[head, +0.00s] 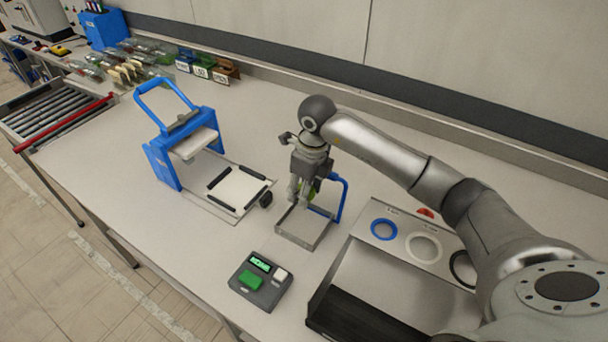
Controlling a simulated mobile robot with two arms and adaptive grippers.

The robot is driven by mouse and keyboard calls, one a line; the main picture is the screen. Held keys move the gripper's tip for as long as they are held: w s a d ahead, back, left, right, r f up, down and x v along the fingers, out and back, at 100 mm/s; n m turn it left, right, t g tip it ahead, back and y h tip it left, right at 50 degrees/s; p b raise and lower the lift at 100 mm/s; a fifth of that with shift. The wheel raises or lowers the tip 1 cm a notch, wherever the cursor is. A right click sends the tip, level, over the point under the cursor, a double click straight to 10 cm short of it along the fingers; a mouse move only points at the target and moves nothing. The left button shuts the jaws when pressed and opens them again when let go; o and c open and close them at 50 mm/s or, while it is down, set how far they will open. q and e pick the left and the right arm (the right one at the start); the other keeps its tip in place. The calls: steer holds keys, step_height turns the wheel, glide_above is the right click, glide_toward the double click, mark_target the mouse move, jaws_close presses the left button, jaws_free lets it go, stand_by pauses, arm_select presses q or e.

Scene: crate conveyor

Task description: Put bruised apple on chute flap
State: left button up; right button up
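My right gripper (300,198) comes in on the arm from the right and points down over a small square metal stand (304,238) with a blue bent bar. No bruise can be made out. I cannot tell for sure which part is the chute flap. My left gripper is out of view.
A blue press frame (165,165) with a white plate stands left of the gripper. A grey button box (260,282) is in front. A tray with rings (384,273) lies at right. Labelled bins (222,72) stand at the back; a roller conveyor (50,112) is far left.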

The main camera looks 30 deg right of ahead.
steer(key=shift+f, duration=0.2)
steer(key=shift+s+a, duration=0.15)
steer(key=shift+s, duration=0.05)
steer(key=shift+s+a+f+b, duration=0.25)
steer(key=shift+s+b, duration=0.2)
steer(key=shift+b, duration=0.05)
step_height(320, 180, down, 2)
steer(key=shift+w+d+f+b, duration=0.1)
steer(key=shift+b, duration=0.45)
step_height(320, 180, down, 4)
steer(key=b, duration=0.2)
steer(key=shift+w+b, duration=0.1)
steer(key=shift+b, duration=0.3)
steer(key=shift+f, duration=0.3)
steer(key=shift+f+b, duration=0.25)
steer(key=shift+b, duration=0.15)
steer(key=shift+f, duration=0.1)
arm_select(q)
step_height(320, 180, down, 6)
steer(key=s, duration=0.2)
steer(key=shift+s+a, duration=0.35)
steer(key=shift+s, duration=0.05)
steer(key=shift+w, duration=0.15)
